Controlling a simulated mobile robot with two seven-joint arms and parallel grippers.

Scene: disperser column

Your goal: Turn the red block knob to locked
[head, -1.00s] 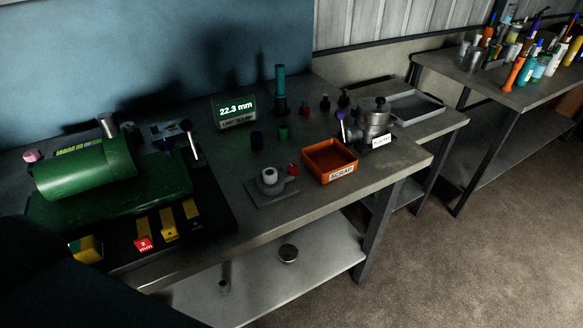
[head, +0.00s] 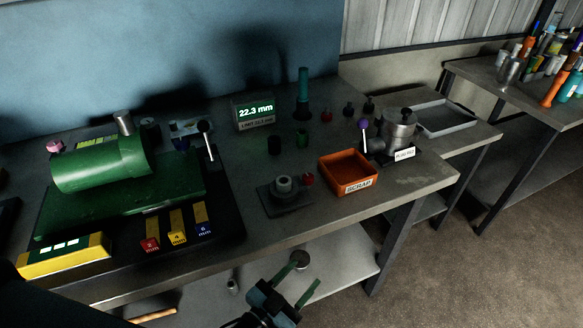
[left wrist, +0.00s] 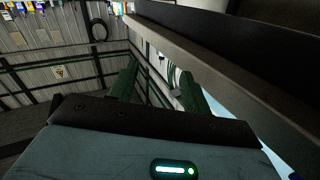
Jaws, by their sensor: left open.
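A small red knob (head: 308,179) stands beside a grey ring on a dark plate fixture (head: 290,201) near the middle of the bench in the head view. A red block marked 2 mm (head: 149,244) lies at the front of the green machine. I cannot tell from the pictures which way the red knob is set. My left gripper (head: 303,273) is open and empty, low in front of the bench edge and well apart from the red knob. Its two green fingers also show apart in the left wrist view (left wrist: 160,78). My right gripper is out of view.
An orange scrap bin (head: 347,178) sits right of the fixture. A metal pot with a purple-knobbed lever (head: 398,132) stands behind it. The green machine (head: 100,170) fills the bench's left. A lower shelf (head: 345,245) lies beneath. The bench front near the fixture is clear.

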